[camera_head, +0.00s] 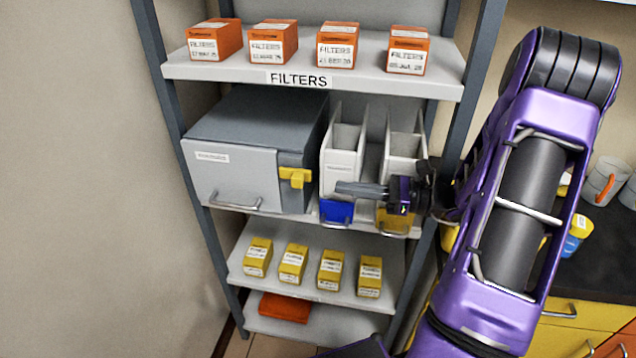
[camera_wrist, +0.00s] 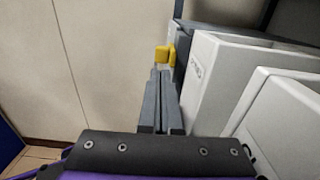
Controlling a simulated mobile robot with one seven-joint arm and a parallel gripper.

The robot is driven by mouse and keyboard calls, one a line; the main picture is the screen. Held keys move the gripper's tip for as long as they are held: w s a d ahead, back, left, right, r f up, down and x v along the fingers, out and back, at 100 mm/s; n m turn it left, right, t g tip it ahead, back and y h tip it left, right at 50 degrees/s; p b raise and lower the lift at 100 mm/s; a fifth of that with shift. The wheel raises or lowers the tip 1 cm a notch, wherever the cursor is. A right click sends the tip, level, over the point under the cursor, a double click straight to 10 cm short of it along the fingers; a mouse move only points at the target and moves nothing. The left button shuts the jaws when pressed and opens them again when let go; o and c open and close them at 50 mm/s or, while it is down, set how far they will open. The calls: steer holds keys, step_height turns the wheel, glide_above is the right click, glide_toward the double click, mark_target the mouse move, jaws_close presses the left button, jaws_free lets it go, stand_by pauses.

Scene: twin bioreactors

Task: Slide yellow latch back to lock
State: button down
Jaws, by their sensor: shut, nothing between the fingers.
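The yellow latch (camera_head: 296,177) sits on the front right part of a grey box (camera_head: 235,172) on the middle shelf. It also shows in the wrist view (camera_wrist: 165,54), just beyond my fingertips. My gripper (camera_head: 340,187) is shut and empty, pointing left toward the latch in front of the white bins. In the wrist view its fingers (camera_wrist: 160,75) are together, and their tips appear just below the latch. In the head view a gap shows between the fingertips and the latch. The box's front panel looks closed, with a metal handle (camera_head: 234,205) low on it.
White bins (camera_head: 341,160) with blue and yellow fronts stand right of the box, close to my gripper. Orange filter boxes (camera_head: 273,42) line the shelf above. Yellow boxes (camera_head: 293,264) stand on the shelf below. Shelf posts (camera_head: 170,80) flank the shelves. Open space lies in front.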

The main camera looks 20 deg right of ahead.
mark_target(303, 182)
steer(key=x, duration=0.6)
steer(key=shift+w+a, duration=0.15)
steer(key=shift+a, duration=0.15)
steer(key=x, duration=0.4)
steer(key=shift+p, duration=0.3)
steer(key=shift+r, duration=0.1)
steer(key=v, duration=1.7)
steer(key=shift+s+d, duration=0.2)
steer(key=shift+d, duration=0.15)
